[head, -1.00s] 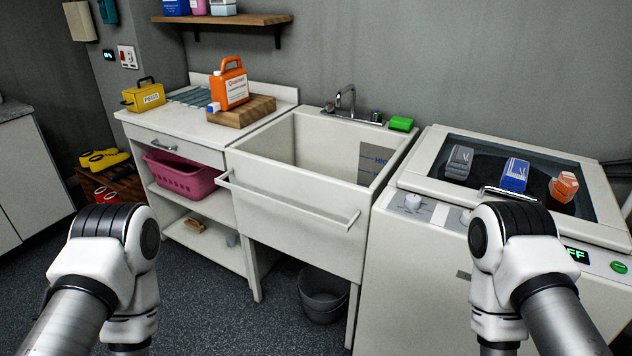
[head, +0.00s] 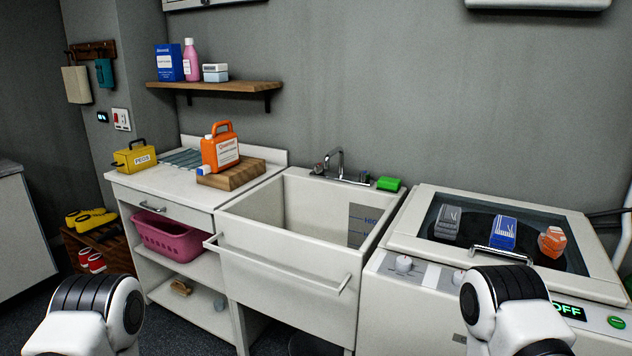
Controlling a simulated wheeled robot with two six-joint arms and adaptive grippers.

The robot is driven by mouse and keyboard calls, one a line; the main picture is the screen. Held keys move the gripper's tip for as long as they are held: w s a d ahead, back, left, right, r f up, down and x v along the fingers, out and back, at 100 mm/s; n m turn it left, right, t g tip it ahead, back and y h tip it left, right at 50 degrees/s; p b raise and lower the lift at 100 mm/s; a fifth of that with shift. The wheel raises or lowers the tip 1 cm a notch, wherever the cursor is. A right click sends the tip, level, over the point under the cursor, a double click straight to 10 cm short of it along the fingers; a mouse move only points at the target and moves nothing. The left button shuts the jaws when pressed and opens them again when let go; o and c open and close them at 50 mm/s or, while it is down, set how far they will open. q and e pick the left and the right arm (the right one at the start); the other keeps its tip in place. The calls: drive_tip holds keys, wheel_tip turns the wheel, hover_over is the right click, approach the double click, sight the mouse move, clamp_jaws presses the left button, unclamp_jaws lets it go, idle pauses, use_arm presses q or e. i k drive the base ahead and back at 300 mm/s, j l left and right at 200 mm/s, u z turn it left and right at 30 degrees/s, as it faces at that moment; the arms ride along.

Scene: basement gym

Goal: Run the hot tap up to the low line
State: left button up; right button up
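The deep white sink (head: 252,258) stands in the middle of the head view, and the part of its basin that shows holds no visible water. A grey level panel (head: 364,222) with blue lines is on its inner right wall; "HIGH" is partly readable, and the low line is hidden by the front rim. A chrome mixer tap (head: 340,160) is on the back ledge, with a handle at its left (head: 319,168) and another at its right (head: 364,176). No stream shows from the spout. My arms show at the bottom left and bottom right; both grippers are out of view.
A green sponge (head: 388,184) lies right of the tap. A rail (head: 290,276) runs across the sink's front. The machine (head: 400,318) at right reads "OFF". The counter (head: 168,195) at left carries an orange jug (head: 220,152) on a wooden board (head: 240,174).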

sight(319, 168)
drive_tip(key=i+j, duration=0.15)
drive_tip(key=j, duration=0.15)
drive_tip(key=i+j+z, duration=0.1)
drive_tip(key=j, duration=0.25)
drive_tip(key=i+j, duration=0.2)
drive_tip(key=i+j+z, duration=0.1)
drive_tip(key=j, duration=0.35)
